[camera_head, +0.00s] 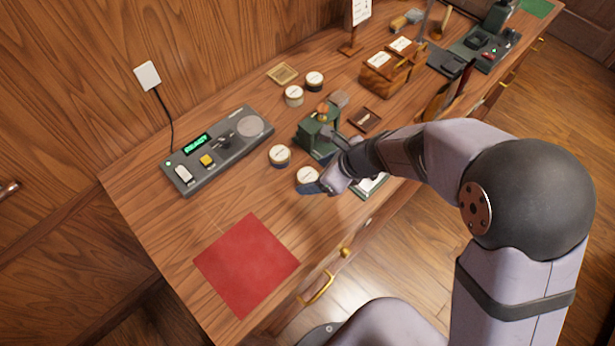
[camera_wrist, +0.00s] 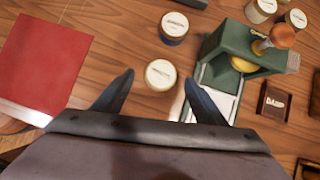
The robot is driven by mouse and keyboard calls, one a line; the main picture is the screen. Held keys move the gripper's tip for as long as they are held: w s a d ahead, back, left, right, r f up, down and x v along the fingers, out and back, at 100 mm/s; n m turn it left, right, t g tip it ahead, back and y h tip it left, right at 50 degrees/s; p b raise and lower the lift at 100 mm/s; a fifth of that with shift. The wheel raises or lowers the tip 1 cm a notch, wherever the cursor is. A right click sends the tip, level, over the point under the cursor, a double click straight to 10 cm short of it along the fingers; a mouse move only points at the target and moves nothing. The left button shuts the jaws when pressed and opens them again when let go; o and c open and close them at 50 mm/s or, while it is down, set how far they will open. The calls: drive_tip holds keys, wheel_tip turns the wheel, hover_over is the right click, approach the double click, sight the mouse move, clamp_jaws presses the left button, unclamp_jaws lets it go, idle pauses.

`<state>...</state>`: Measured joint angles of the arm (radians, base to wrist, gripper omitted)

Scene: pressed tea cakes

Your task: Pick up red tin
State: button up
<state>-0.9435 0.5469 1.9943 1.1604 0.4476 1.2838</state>
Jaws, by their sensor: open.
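No tin shows a plainly red body. A tin with a pale lid (camera_wrist: 160,74) stands on the desk ahead of my gripper (camera_wrist: 159,80), in line with the gap between the fingertips; its side colour is hard to tell. It also shows in the head view (camera_head: 306,175), right by the fingers. My gripper is open and empty, with its fingers apart. A tin with a dark blue band (camera_wrist: 174,27) stands just beyond, also in the head view (camera_head: 279,156). Two more tins, one pale (camera_head: 294,96) and one dark-sided (camera_head: 315,81), stand farther back.
A green press (camera_head: 318,132) stands close to the right of the tins. A grey scale-like console (camera_head: 218,150) lies along the wall side. A red mat (camera_head: 246,264) lies at the near end with bare wood around it. A wooden box (camera_head: 385,75) stands farther back.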

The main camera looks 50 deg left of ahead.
sight(308, 175)
drive_tip(key=shift+x, duration=2.2)
drive_tip(key=shift+a+r, duration=0.1)
drive_tip(key=shift+a, duration=0.1)
drive_tip(key=c, duration=1.1)
